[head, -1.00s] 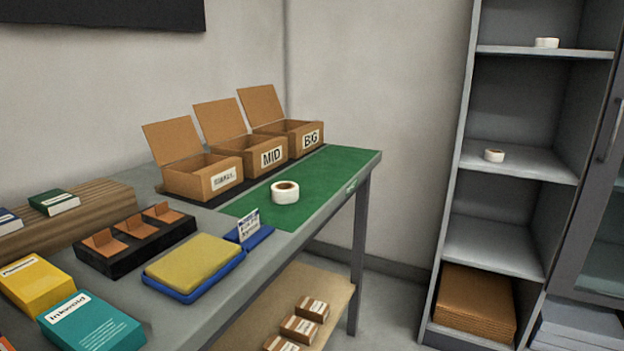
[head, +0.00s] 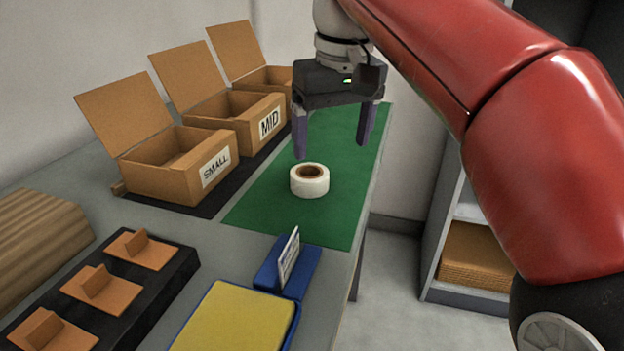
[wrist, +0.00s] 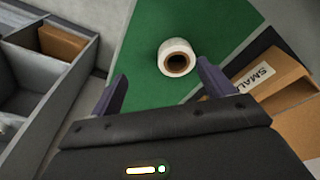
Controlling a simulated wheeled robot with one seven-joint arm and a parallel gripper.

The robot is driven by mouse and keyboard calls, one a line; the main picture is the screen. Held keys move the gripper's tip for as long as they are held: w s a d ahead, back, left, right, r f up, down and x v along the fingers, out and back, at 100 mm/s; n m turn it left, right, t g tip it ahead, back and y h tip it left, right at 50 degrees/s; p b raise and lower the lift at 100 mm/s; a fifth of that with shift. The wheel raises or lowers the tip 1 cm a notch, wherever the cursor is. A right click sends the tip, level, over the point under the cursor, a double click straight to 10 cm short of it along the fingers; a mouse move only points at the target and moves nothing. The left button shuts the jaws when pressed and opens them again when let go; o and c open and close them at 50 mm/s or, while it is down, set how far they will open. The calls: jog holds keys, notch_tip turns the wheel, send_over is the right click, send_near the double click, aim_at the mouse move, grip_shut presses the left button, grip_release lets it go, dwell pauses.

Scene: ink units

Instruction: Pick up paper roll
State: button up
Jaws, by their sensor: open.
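The paper roll (head: 309,187) is white with a brown core and lies flat on the green mat (head: 258,216) on the table. It also shows in the wrist view (wrist: 168,58), past the fingertips and toward the right finger's side. My gripper (head: 331,150) is open and empty, pointing down, above and apart from the roll. In the head view its left fingertip appears just above the roll and its right finger is off to the right. In the wrist view the fingers (wrist: 160,70) stand wide apart.
Open cardboard boxes marked SMALL (head: 165,185) and MID (head: 240,125), with a third behind, stand left of the mat. A blue sign holder (head: 270,270) and a yellow pad (head: 232,322) are in front. A grey shelf (head: 445,235) stands at right.

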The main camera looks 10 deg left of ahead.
aim_at(310, 169)
jog(key=shift+n+g, duration=0.3)
jog(key=a+f, duration=0.1)
jog(key=f, duration=0.1)
jog(key=a+f+b, duration=0.1)
jog(key=f, duration=0.1)
jog(key=a+f+b, duration=0.1)
jog(key=f, duration=0.2)
jog(key=shift+w+a, duration=0.25)
jog(key=shift+w, duration=0.15)
jog(key=shift+r, duration=0.1)
jog(key=c, duration=1.1)
